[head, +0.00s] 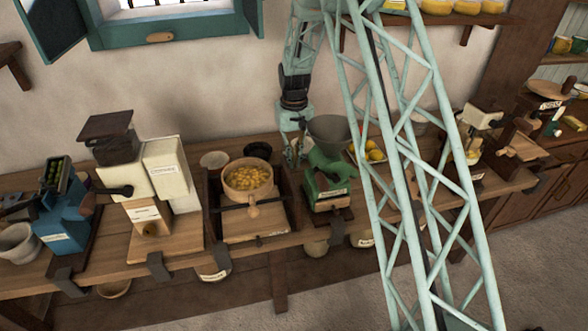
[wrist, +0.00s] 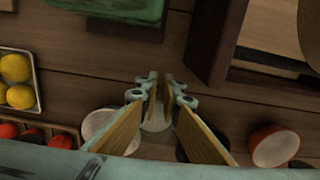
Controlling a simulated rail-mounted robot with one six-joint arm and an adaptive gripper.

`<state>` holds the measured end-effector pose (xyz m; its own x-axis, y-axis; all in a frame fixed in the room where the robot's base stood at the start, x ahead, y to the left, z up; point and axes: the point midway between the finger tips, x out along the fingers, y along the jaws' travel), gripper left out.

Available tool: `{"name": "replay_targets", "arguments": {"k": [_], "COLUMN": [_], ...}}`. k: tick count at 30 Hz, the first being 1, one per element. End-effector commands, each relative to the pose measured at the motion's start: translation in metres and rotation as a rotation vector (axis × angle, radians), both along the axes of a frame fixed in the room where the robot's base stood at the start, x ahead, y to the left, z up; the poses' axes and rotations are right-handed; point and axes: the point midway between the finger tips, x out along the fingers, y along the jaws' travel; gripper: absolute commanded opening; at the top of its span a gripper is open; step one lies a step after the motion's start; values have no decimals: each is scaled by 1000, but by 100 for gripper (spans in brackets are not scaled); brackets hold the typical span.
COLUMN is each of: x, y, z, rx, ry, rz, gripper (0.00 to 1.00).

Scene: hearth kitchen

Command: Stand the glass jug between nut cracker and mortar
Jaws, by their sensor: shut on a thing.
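My gripper (wrist: 160,80) points down behind the green hand mill at the back of the bench, and in the head view it (head: 293,158) is partly hidden. Its wood-faced fingers are shut on a pale, see-through thing (wrist: 157,123), which looks like the glass jug. Most of the jug is hidden between the fingers, and I cannot tell whether it touches the bench. I cannot tell surely which things are the nut cracker and the mortar. A blue hand-worked machine (head: 67,205) and a grey bowl (head: 18,241) stand at the far left.
The green mill (head: 328,170) with its grey hopper stands close before my gripper. A dark bowl (head: 258,149), a pale bowl (head: 214,159) and a full round pan (head: 247,190) are to its left. A fruit tray (wrist: 37,78) and white bowl (wrist: 97,122) are close by.

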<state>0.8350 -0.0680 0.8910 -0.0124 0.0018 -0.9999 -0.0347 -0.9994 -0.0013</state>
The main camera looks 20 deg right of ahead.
Motion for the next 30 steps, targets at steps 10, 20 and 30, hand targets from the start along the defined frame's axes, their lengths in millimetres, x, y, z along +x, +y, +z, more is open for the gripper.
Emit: {"name": "replay_targets", "arguments": {"k": [10, 20, 30], "x": [0, 0, 0], "y": [0, 0, 0], "z": [-8, -36, -37], "rx": [0, 0, 0], "ry": [1, 0, -1], "rz": [0, 0, 0], "gripper": [0, 0, 0]}}
